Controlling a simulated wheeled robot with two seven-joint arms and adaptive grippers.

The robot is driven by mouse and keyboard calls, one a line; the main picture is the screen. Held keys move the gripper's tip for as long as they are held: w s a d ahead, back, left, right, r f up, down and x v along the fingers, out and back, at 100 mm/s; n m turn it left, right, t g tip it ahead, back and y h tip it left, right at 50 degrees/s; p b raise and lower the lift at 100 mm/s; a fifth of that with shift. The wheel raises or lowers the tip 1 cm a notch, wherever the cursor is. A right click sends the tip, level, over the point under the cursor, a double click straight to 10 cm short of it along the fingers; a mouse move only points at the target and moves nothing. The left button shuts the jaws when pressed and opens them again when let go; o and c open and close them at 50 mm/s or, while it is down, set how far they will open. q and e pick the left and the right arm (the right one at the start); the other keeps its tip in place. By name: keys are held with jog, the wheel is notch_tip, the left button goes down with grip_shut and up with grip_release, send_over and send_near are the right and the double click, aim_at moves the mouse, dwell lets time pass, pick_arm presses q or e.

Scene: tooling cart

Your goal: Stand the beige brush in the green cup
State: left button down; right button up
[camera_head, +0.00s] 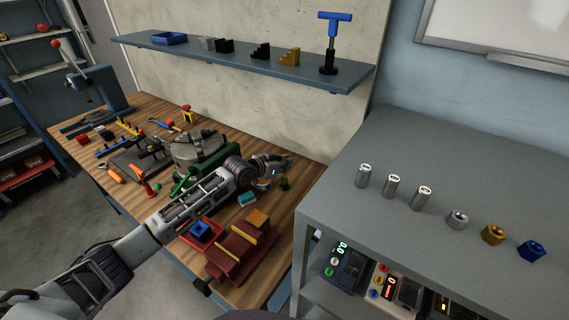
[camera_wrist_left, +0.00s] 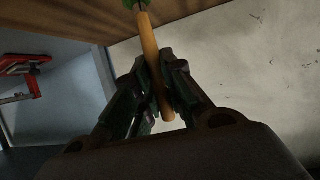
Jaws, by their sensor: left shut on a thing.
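The beige brush (camera_wrist_left: 150,50) is held by its handle between the fingers of my left gripper (camera_wrist_left: 158,92) in the left wrist view. The handle runs from between the fingers to the top of that view, where its far end meets or overlaps a green thing (camera_wrist_left: 124,4), probably the green cup. In the head view my left gripper (camera_head: 287,163) is over the right rear part of the wooden bench, just above a small green object (camera_head: 285,183) that looks like the cup. The brush is not clear there. I cannot tell whether its end is inside the cup.
A red-brown block fixture (camera_head: 226,262) and a red tray (camera_head: 202,236) sit at the bench front. A round chuck (camera_head: 196,148) stands behind my arm. A wall shelf (camera_head: 240,66) hangs above. The grey cart (camera_head: 440,160) stands right, with metal cylinders and nuts on top.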

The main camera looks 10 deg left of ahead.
pick_arm(q)
jog(key=shift+f, duration=0.4)
dwell(0.8)
jog(key=shift+f, duration=0.15)
dwell(0.8)
jog(key=c, duration=1)
grip_release()
jog(key=shift+r+p, duration=2.8)
jog(key=shift+r, duration=0.25)
